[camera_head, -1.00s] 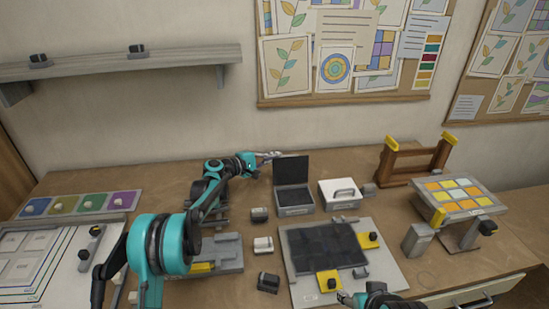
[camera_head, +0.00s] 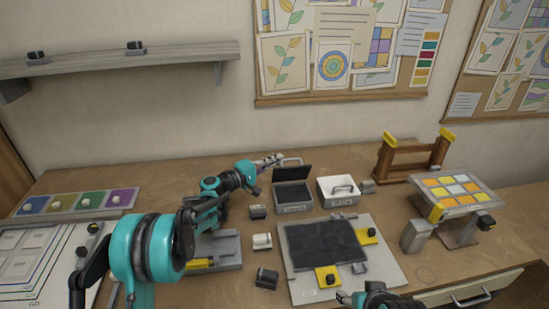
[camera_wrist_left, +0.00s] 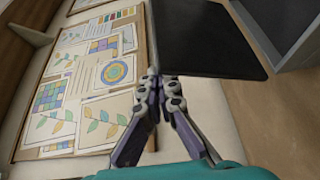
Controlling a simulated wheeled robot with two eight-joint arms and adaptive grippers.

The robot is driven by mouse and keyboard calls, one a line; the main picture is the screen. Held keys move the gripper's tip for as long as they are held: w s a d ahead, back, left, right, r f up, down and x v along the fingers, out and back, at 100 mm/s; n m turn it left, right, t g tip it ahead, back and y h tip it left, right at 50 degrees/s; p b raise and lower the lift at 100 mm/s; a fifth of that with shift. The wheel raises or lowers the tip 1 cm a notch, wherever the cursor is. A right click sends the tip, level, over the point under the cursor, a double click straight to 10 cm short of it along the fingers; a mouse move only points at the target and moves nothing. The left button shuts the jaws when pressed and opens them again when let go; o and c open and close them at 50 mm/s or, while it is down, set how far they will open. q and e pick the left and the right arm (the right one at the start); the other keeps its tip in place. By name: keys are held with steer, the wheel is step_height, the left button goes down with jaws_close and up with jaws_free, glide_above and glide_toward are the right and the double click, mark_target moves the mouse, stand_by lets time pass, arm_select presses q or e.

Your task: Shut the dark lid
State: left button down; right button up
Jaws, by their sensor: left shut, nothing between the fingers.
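The dark lid (camera_head: 292,173) is hinged at the back of a small grey box (camera_head: 294,209). My left gripper (camera_head: 274,158) is shut and empty behind the lid's upper left part. In the left wrist view the shut fingertips (camera_wrist_left: 154,74) are at the edge of the dark lid (camera_wrist_left: 208,40); whether they touch cannot be told. My right gripper (camera_head: 345,297) is at the bottom edge, mostly cut off, its jaws unclear.
A white-lidded box (camera_head: 338,184) stands close on the right. A grey board with a dark panel (camera_head: 325,245) and yellow clamps lies in front. Small blocks (camera_head: 262,241) stand left of it. A wooden rack (camera_head: 411,160) is at the back right.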

mark_target(278, 168)
arm_select(q)
steer(key=s, duration=0.3)
steer(key=shift+s+d+f, duration=0.15)
steer(key=shift+d+f, duration=0.2)
steer(key=shift+s+d+f+b, duration=0.1)
steer(key=shift+s+f+b, duration=0.2)
steer(key=shift+s, duration=0.3)
steer(key=shift+s+d+f+b, duration=0.1)
steer(key=shift+s+f+b, duration=0.2)
steer(key=shift+s, duration=0.3)
steer(key=shift+r, duration=0.1)
